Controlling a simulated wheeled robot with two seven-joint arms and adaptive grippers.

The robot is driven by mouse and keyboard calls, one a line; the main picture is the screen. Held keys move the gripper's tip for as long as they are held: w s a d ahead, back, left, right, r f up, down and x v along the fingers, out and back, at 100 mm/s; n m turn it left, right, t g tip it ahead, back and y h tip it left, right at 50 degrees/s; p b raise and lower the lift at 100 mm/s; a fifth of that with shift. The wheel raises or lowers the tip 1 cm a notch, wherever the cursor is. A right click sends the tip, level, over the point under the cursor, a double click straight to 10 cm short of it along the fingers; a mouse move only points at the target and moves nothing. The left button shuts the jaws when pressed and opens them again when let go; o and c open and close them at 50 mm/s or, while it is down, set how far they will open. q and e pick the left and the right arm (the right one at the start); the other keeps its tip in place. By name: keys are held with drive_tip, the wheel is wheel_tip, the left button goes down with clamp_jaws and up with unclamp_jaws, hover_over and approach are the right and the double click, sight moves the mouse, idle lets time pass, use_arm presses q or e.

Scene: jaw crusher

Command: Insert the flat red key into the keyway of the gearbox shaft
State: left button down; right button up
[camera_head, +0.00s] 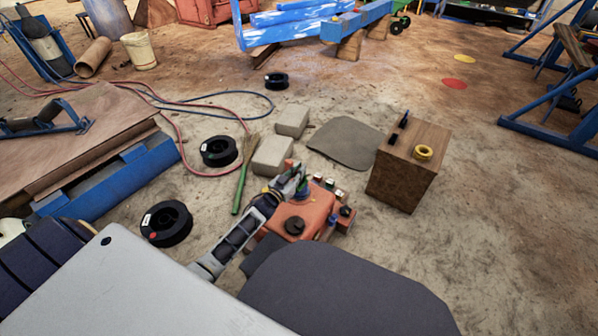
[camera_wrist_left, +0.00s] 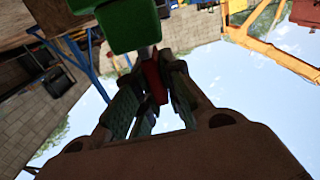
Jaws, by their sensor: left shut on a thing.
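The orange-red gearbox (camera_head: 302,208) sits on the ground in the middle of the head view, with a dark round cap and small knobs on top. My left gripper (camera_head: 291,182) reaches in from the lower left, at the gearbox's far left side. In the left wrist view its fingers (camera_wrist_left: 152,92) are shut on the red key (camera_wrist_left: 152,76), seen as a narrow red piece between them. A green block-like part (camera_wrist_left: 128,25) is just beyond the fingertips. The keyway is not distinguishable, and I cannot tell whether the key touches the shaft. My right gripper is not in view.
Pale blocks (camera_head: 272,155), a green-handled broom (camera_head: 241,180) and black spools (camera_head: 166,222) lie to the left. Open ground lies beyond the wooden block.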

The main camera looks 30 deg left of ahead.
use_arm(q)
drive_tip(key=shift+f+b, duration=0.45)
drive_tip(key=shift+f, duration=0.3)
idle(0.5)
drive_tip(key=c, duration=1.5)
unclamp_jaws()
drive_tip(key=shift+o, duration=0.2)
drive_tip(key=shift+s, duration=0.1)
drive_tip(key=s+a, duration=0.1)
drive_tip(key=s, duration=1)
drive_tip(key=shift+s+a, duration=0.35)
